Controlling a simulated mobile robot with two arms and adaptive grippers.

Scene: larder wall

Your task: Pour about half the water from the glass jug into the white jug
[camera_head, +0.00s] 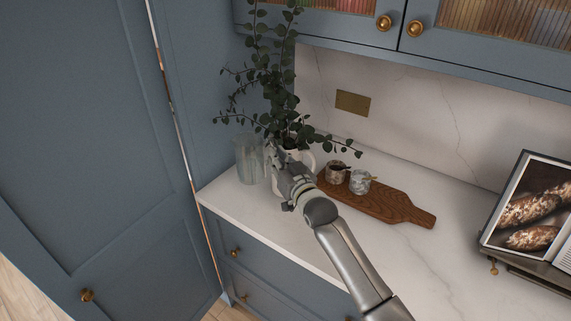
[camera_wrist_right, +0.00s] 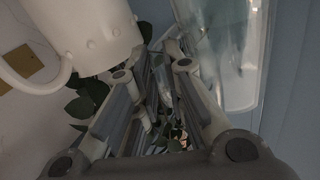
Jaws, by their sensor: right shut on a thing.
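The clear glass jug (camera_head: 246,163) stands at the left end of the marble counter; it also shows at the upper right of the wrist view (camera_wrist_right: 232,50). My right gripper (camera_head: 277,167) is beside it, on its right, and is shut on the glass jug, seemingly at its handle, which the fingers (camera_wrist_right: 160,85) mostly hide. The water level cannot be made out. The white jug (camera_head: 308,158) stands just behind and right of my gripper, partly hidden by it and by leaves; its body (camera_wrist_right: 85,30) and handle show at the left of the wrist view. My left gripper is not in view.
Leafy green branches (camera_head: 270,75) rise above the jugs and hang over them. A wooden board (camera_head: 395,208) with two small pots (camera_head: 360,182) lies to the right. A book on a stand (camera_head: 530,215) is farther right. A tall blue cabinet (camera_head: 90,130) closes off the left.

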